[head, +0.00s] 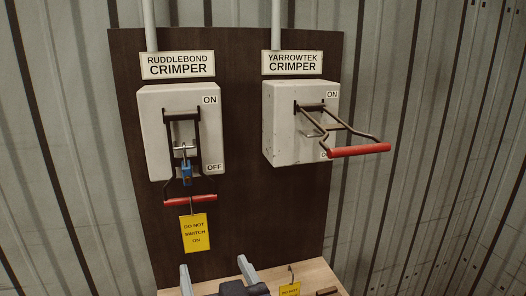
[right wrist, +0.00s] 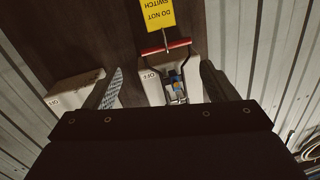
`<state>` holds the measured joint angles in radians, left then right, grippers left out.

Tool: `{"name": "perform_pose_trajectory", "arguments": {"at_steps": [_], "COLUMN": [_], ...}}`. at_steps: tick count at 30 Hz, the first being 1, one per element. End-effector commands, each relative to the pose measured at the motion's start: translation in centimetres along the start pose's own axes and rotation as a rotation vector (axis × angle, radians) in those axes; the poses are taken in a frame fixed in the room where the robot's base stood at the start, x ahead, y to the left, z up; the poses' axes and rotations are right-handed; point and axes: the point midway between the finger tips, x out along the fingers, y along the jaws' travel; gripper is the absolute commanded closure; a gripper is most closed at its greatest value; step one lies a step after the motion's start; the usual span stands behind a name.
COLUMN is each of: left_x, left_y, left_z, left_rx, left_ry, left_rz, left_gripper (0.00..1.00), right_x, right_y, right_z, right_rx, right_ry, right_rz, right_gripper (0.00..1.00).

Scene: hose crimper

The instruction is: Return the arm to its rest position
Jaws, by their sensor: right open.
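My right gripper (head: 216,272) is at the bottom of the head view, open and empty, in front of the lower board and the wooden shelf. In the right wrist view, its two fingers (right wrist: 161,86) stand apart, with the Ruddlebond box seen between them. The Ruddlebond crimper switch (head: 152,115) has its lever down at OFF, with a red handle (head: 178,201). A blue padlock (head: 186,175) hangs at the lever. A yellow "DO NOT SWITCH ON" tag (head: 195,232) hangs from the handle. My left gripper is not in view.
The Yarrowtek crimper switch (head: 279,133) is to the right, its red-handled lever (head: 360,150) sticking outward. A wooden shelf (head: 315,272) below holds another yellow tag (head: 290,290) and a small dark brown item (head: 327,292). Corrugated metal walls stand on both sides.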

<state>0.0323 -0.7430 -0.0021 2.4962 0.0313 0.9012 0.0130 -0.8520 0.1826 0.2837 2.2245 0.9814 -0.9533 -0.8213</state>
Motion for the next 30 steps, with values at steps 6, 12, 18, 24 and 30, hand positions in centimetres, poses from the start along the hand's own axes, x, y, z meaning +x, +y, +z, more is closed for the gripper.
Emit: {"name": "perform_pose_trajectory", "arguments": {"at_steps": [6, 12, 18, 24, 30], "left_x": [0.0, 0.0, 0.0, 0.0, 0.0], "left_y": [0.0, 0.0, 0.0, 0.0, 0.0], "left_z": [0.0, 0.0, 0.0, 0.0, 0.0], "left_rx": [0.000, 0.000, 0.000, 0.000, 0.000], "left_ry": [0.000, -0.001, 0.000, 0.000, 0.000], "left_rz": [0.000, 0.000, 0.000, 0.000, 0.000], "left_gripper": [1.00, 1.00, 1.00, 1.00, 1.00], "right_x": [-0.1, -3.1, -11.6, -19.9, -23.1], "right_y": [4.1, 10.4, 18.0, 21.7, 22.4], "right_z": [-0.9, 0.6, 7.0, 12.3, 14.0], "right_rx": [0.087, 0.169, 0.281, 0.410, 0.463], "right_ry": [-0.053, -0.219, -0.566, -0.839, -0.936], "right_rz": [-0.081, -0.130, -0.014, 0.183, 0.266], "right_gripper": [0.21, 0.21, 0.21, 0.21, 0.21]}}
